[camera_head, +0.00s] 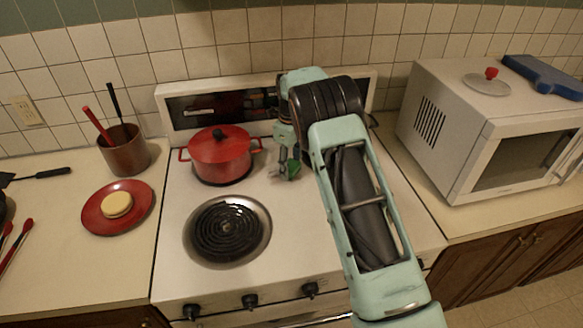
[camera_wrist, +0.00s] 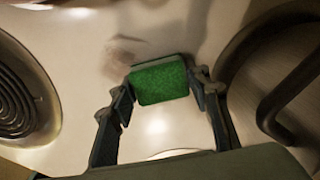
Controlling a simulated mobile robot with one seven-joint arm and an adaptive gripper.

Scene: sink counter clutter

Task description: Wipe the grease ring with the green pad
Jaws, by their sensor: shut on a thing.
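My gripper (camera_wrist: 160,88) is shut on the green pad (camera_wrist: 160,84), which sits between its two fingers in the wrist view. In the head view the green pad (camera_head: 291,169) shows small below my wrist, right of the red pot. The pad is over the white stovetop (camera_wrist: 205,30); I cannot tell whether it touches the surface. A faint brownish smear (camera_wrist: 122,50), which may be part of the grease ring, shows on the stovetop just beyond the pad's upper left. In the head view my arm hides the stovetop's right side.
A red lidded pot (camera_head: 220,157) stands left of my gripper. A coil burner (camera_head: 227,230) is in front of it. A red plate (camera_head: 100,222) with a yellow sponge-like disc (camera_head: 117,204) lies on the left counter. A microwave (camera_head: 455,125) stands at right.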

